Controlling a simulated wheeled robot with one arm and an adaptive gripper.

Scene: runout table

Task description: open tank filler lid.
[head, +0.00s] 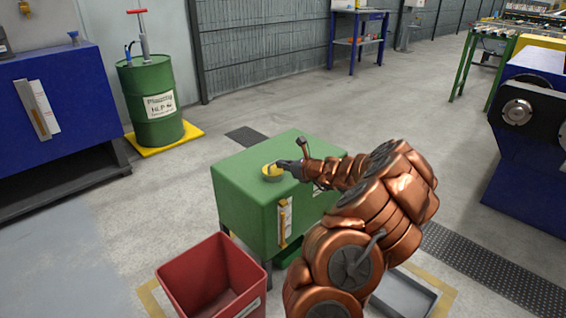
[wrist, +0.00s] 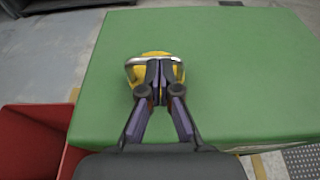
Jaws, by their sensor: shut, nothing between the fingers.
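The green tank (head: 245,190) stands on the floor in the middle of the head view. Its flat green top fills much of the wrist view (wrist: 240,90). The yellow filler lid (head: 268,172) sits on the tank's top, towards its left side, with a metal rim or band around it. In the wrist view the lid (wrist: 150,55) is partly hidden behind my fingers. My gripper (wrist: 159,65) is shut and empty, with its fingertips over the lid. I cannot tell whether they touch it. In the head view my gripper (head: 280,167) reaches the lid from the right. The lid looks closed.
A red open bin (head: 212,275) stands in front of the tank at left. A green drum (head: 152,100) with a hand pump stands behind left on a yellow base. A blue cabinet (head: 60,110) is at far left. A blue machine (head: 530,150) is at right. Floor behind the tank is free.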

